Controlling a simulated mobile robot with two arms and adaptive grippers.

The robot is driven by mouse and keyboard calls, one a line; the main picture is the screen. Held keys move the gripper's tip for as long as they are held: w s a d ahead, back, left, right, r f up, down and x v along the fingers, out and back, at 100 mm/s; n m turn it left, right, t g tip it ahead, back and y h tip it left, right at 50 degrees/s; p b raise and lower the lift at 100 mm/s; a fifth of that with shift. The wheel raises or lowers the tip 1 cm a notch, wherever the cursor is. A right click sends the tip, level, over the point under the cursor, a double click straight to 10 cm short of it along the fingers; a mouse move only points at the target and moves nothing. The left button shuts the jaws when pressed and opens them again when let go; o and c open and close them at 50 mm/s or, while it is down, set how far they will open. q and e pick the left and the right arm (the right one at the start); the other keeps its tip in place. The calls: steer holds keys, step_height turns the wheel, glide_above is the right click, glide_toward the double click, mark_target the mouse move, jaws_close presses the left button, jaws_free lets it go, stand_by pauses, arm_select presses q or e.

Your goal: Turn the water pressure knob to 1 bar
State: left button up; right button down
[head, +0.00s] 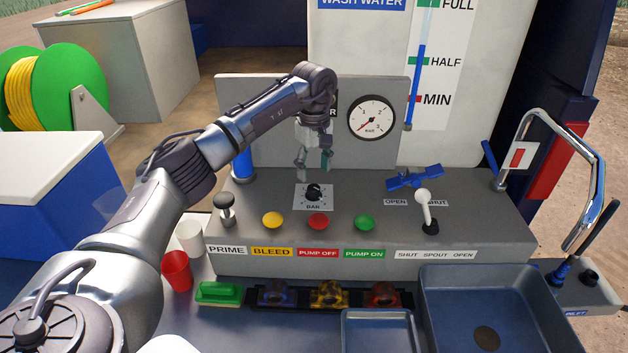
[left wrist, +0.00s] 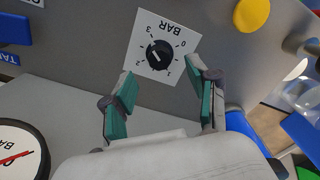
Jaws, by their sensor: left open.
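The water pressure knob (head: 314,193) is a black round knob on a white square plate marked BAR, on top of the grey panel. In the left wrist view the knob (left wrist: 160,54) appears upside down with its 0 and 3 marks readable; a short pale line shows on it, its exact setting unclear. My left gripper (head: 314,172) is open and empty, just above and behind the knob. In the left wrist view its fingertips (left wrist: 163,77) are spread, with the knob beyond the gap and apart from them. The pressure gauge (head: 371,118) has its red needle toward lower left.
Yellow (head: 273,220), red (head: 318,222) and green (head: 364,223) buttons stand in front of the knob. A black plunger (head: 226,206) is at left. A blue valve handle (head: 415,178) and a white-topped lever (head: 424,205) are at right. The upright gauge board stands behind.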

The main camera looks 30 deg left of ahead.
mark_target(314, 187)
arm_select(q)
step_height(314, 187, down, 5)
steer(key=shift+w+a+r+p, duration=0.1)
steer(key=shift+w+r+p, duration=0.1)
steer(key=shift+p, duration=0.35)
steer(key=shift+f, duration=0.65)
steer(key=shift+s, duration=0.1)
jaws_close()
